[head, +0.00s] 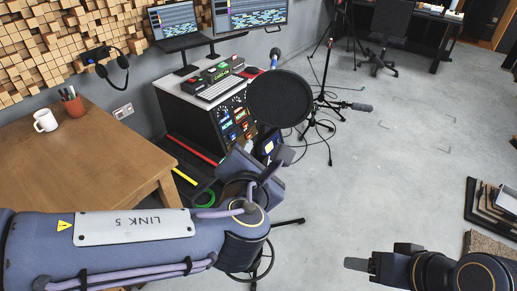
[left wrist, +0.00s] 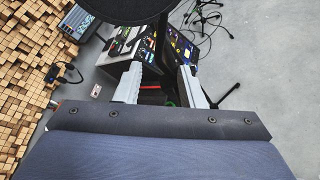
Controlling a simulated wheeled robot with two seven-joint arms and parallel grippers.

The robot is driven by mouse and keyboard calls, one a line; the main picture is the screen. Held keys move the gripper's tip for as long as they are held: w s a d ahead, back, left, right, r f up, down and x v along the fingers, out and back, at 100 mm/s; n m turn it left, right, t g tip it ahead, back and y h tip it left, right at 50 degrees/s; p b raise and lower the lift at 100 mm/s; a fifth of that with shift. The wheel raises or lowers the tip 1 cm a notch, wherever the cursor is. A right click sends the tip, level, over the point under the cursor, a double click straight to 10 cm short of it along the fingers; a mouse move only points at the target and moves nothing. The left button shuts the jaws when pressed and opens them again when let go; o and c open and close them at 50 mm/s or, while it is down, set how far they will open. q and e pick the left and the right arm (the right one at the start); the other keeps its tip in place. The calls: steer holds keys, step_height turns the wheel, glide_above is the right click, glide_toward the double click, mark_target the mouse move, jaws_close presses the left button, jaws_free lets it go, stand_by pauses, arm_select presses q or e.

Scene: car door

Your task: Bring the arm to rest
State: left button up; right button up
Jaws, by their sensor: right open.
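My left arm reaches in from the lower left in the head view. Its gripper (head: 268,162) is beside the lower edge of a round black pop filter (head: 280,98); I cannot tell if they touch. In the left wrist view the two pale fingers of this gripper (left wrist: 162,80) stand apart, with nothing clearly held between them. The pop filter also shows at the top of that view (left wrist: 118,8). My right gripper (head: 358,265) is low at the right in the head view, over bare floor, open and empty. No car door is in view.
A wooden table (head: 90,150) with a white mug (head: 45,120) and a pen cup (head: 73,105) stands at left. A console (head: 215,110) with screens stands behind. Microphone stands (head: 318,110) are right of it. Boards (head: 490,205) lie at far right.

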arm_select(q)
steer(key=shift+a, duration=0.1)
stand_by(0.4)
steer(key=s+a+f+n+g+y, duration=0.2)
steer(key=s+a+f+n+g, duration=0.15)
steer(key=a+n, duration=0.65)
steer(key=s+a+f+n+g+y, duration=0.25)
steer(key=a+f+n, duration=0.25)
steer(key=a+n, duration=0.5)
steer(key=s+f+n+g+h, duration=0.1)
steer(key=s+n+h, duration=0.2)
steer(key=n, duration=1)
steer(key=s+f+n+g+h, duration=0.1)
steer(key=s+f+n+h, duration=0.1)
steer(key=s+n, duration=0.5)
steer(key=shift+s+d+n+g+h, duration=0.35)
steer(key=shift+n+h, duration=0.5)
steer(key=shift+n, duration=2.55)
steer(key=shift+w+a+f, duration=0.1)
steer(key=shift+a, duration=0.05)
